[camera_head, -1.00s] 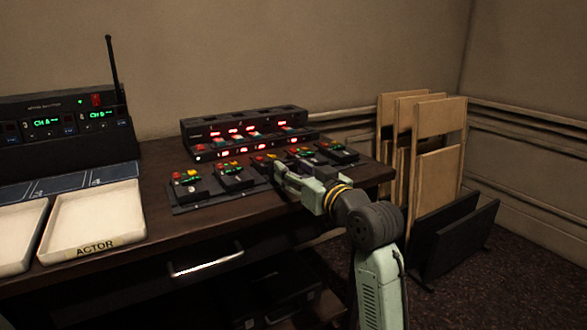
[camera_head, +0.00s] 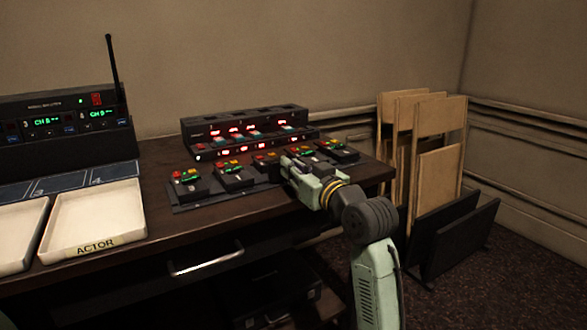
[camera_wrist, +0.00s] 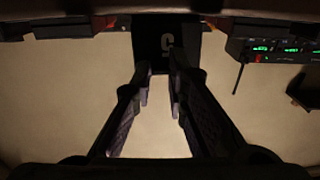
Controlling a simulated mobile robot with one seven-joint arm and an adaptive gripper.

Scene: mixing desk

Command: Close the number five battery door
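In the wrist view, which looks upside down, a dark panel with a pale figure that reads as a five (camera_wrist: 167,42) stands just beyond my fingertips. My gripper (camera_wrist: 161,72) is open, its fingers apart with nothing seen between them. I cannot tell whether a fingertip touches the panel. In the head view my gripper (camera_head: 288,168) is low over the right half of a row of battery-pack units with lit buttons. The rightmost unit (camera_head: 339,151) is beyond it to the right. The door's number and hinge state are not readable there.
A black charger rack (camera_head: 245,134) with red lights stands behind the row. A receiver with an antenna (camera_head: 65,130) and white trays (camera_head: 95,218) are at left. Wooden boards (camera_head: 435,145) stand right of the desk (camera_head: 150,170). The desk's front strip is clear.

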